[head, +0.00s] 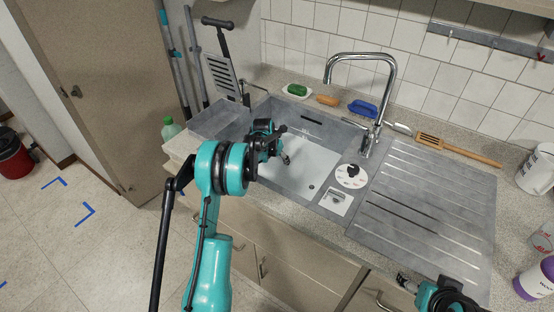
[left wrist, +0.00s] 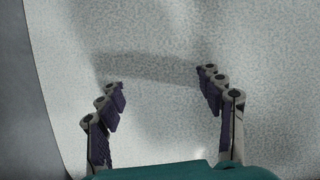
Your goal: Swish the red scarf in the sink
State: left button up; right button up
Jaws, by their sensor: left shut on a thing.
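No red scarf shows in either view. The grey sink basin (head: 318,158) is in the middle of the counter in the head view. My left gripper (head: 284,146) is over the left part of the basin, pointing into it. In the left wrist view its fingers (left wrist: 165,88) stand apart above a pale, shaded surface. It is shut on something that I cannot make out. My right gripper (head: 408,284) is partly in view at the lower right, by the counter's front edge, and its jaws are not clear.
A tall chrome faucet (head: 362,60) stands behind the basin. The grey drainboard (head: 425,215) to the right is bare. A green sponge (head: 297,90), a blue brush (head: 362,108) and a wooden spatula (head: 460,148) lie along the back.

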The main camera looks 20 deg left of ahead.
pick_arm(q)
jog(key=shift+a, duration=0.1)
jog(key=a, duration=0.4)
jog(key=shift+w+a, duration=0.15)
jog(key=shift+w, duration=0.2)
jog(key=shift+s+d, duration=0.2)
jog(key=shift+d, duration=1.3)
jog(key=shift+s+d, duration=0.25)
jog(key=shift+d, duration=1.2)
jog(key=shift+s+d, duration=0.2)
jog(key=shift+d, duration=1.3)
jog(key=shift+w+a, duration=0.2)
jog(key=shift+a, duration=1.3)
jog(key=shift+w+a, duration=0.25)
jog(key=shift+a, duration=1.2)
jog(key=shift+w+a, duration=0.2)
jog(key=shift+a, duration=1.3)
